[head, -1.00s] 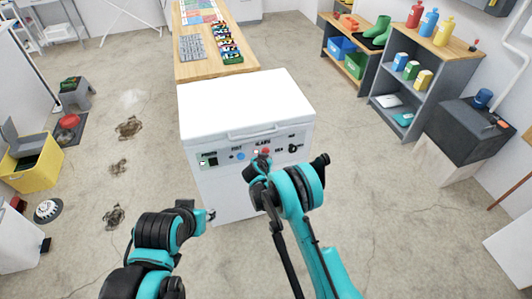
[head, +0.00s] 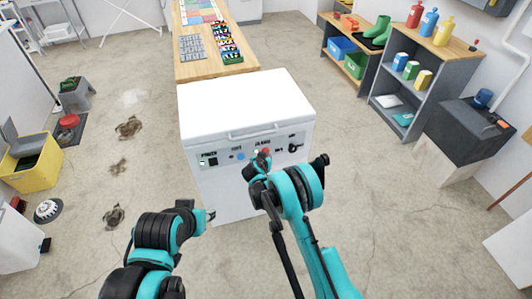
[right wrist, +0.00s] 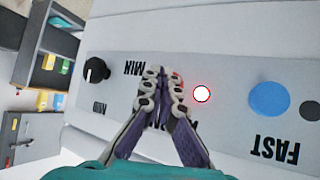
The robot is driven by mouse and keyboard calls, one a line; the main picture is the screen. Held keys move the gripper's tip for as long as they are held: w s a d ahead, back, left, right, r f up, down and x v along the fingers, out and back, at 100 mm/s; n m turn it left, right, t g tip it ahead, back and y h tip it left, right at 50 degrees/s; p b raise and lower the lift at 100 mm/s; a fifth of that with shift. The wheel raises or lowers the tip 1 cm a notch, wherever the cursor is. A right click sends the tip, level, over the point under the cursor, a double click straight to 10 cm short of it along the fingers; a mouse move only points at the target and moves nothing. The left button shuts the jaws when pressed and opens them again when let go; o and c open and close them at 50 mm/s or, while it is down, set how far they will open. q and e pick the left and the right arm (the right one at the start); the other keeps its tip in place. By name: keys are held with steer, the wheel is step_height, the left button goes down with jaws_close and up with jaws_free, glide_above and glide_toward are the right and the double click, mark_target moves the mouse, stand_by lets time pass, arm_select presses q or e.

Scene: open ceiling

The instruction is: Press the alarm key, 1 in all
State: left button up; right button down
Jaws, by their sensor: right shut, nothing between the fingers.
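The white chest freezer (head: 245,100) has a grey front panel (head: 222,158) with labels, buttons and a knob. In the head view the red alarm key (head: 265,151) shows just above my right gripper (head: 261,159). In the right wrist view the panel is upside down. My right gripper (right wrist: 160,82) is shut and empty, its fingertips over the panel between the black knob (right wrist: 96,70) and a small round lamp (right wrist: 202,93) with a glowing red rim. The fingers hide the alarm key there, apart from a reddish edge, so contact cannot be told. My left gripper (head: 208,215) is low before the freezer, its jaws unclear.
A blue button (right wrist: 268,99) marked FAST sits beyond the lamp. A wooden bench (head: 212,66) with racks stands behind the freezer. Shelves (head: 425,65) with bottles and a dark sink block (head: 465,130) stand at the right. A yellow bin (head: 32,165) is at the left.

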steer(key=shift+w+a, duration=0.15)
steer(key=shift+w, duration=0.45)
stand_by(0.7)
steer(key=shift+s, duration=0.1)
steer(key=shift+s+d, duration=0.25)
steer(key=shift+s, duration=0.5)
steer(key=shift+s, duration=0.1)
steer(key=shift+s+d, duration=0.25)
steer(key=shift+s, duration=0.5)
steer(key=shift+s+d, duration=0.25)
steer(key=shift+s, duration=0.5)
steer(key=shift+s+d, duration=0.25)
steer(key=shift+s, duration=0.5)
